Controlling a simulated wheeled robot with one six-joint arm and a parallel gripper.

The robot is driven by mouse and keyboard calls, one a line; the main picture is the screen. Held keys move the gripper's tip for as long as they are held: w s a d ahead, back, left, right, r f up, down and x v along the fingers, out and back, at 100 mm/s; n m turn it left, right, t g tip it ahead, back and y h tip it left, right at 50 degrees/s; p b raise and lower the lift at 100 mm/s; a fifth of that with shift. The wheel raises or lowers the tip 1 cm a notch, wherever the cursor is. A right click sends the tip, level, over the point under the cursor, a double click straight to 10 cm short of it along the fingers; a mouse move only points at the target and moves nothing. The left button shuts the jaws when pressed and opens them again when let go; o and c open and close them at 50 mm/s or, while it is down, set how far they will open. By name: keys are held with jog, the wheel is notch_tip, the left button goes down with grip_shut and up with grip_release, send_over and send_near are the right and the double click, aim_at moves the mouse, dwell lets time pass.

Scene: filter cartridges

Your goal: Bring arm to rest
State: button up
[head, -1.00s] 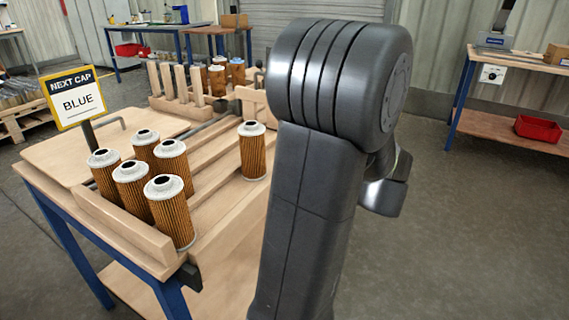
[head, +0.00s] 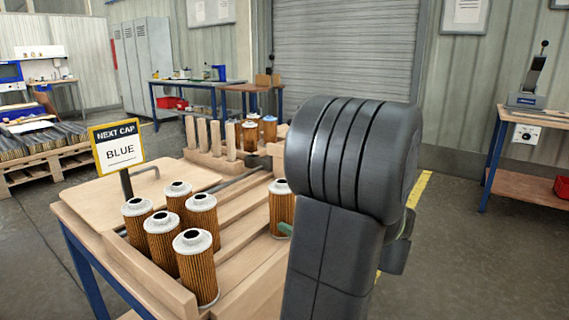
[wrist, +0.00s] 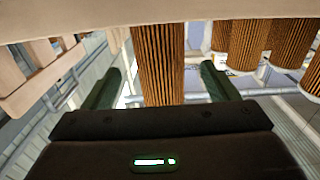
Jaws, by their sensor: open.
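My arm fills the centre right of the head view, and its bulk hides most of my gripper. A green fingertip (head: 285,229) shows beside the lone filter cartridge (head: 281,208), which stands upright with a pale top and brown pleats. In the wrist view my gripper (wrist: 160,84) has its two dark green fingers wide apart. A brown pleated cartridge (wrist: 157,60) appears between them, with space on both sides. I cannot tell how far it lies beyond the fingertips.
Several cartridges (head: 196,265) stand grouped at the left of the wooden bench (head: 145,187). A sign (head: 118,148) reads "NEXT CAP BLUE". Wooden posts (head: 216,137) and more cartridges, one blue-topped (head: 270,128), stand behind. Open floor (head: 450,270) lies right of my arm.

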aim_at(280, 212)
jog(key=x, duration=0.6)
jog(key=shift+w+a+b, duration=0.1)
jog(key=shift+a+b, duration=0.1)
jog(key=shift+b, duration=0.1)
jog(key=shift+w+a, duration=0.4)
jog(key=shift+a, duration=0.05)
jog(key=shift+r, duration=0.1)
